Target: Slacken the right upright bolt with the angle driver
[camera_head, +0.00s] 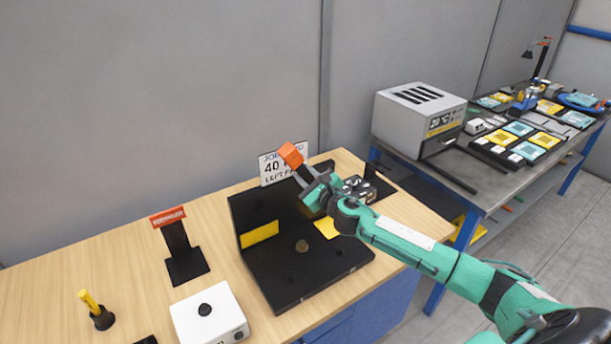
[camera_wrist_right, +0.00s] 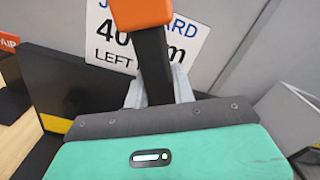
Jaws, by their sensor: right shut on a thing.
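My right gripper (camera_head: 304,177) is shut on a black tool with an orange end (camera_head: 291,155), apparently the angle driver. In the right wrist view the tool's black shaft (camera_wrist_right: 153,62) stands between the fingers, with its orange end (camera_wrist_right: 141,12) at the top. The gripper holds it above the right part of the black fixture (camera_head: 275,273), clear of the base. The fixture has an upright back panel with yellow patches (camera_head: 259,234). Small round knobs show on its base. My arm hides part of the right upright, and I cannot make out its bolt. My left gripper is out of view.
A job card (camera_head: 270,169) reading 40 stands behind the fixture. To the left are an orange-topped black stand (camera_head: 178,250), a white box with a black knob (camera_head: 209,318) and a yellow-handled item (camera_head: 92,305). A grey oven-like box (camera_head: 410,125) stands on the right-hand table.

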